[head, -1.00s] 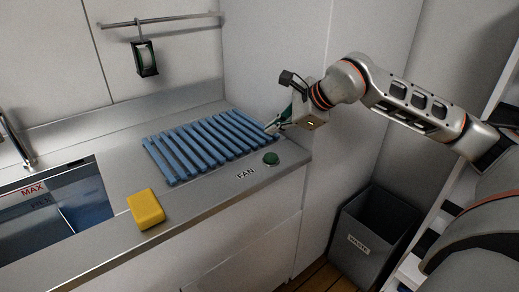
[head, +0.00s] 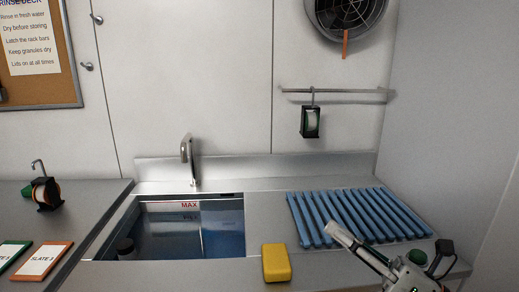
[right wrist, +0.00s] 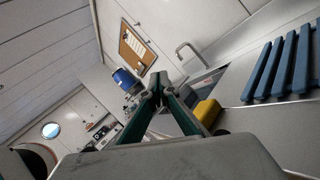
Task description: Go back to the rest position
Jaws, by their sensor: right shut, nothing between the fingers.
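My right gripper (head: 335,231) is at the lower right of the head view, in front of the blue slatted rack (head: 362,212). Its fingers are closed together with nothing between them. In the right wrist view the green-lined fingers (right wrist: 157,84) meet at their tips, and the rack (right wrist: 282,68) is to their right. My left gripper is in neither view.
A yellow sponge (head: 276,262) lies on the counter, beside the sink (head: 180,228) with its faucet (head: 188,160). A rail (head: 345,96) holds a hanging black-framed item (head: 311,122). A fan (head: 346,15) is above. Slate cards (head: 42,262) lie at left.

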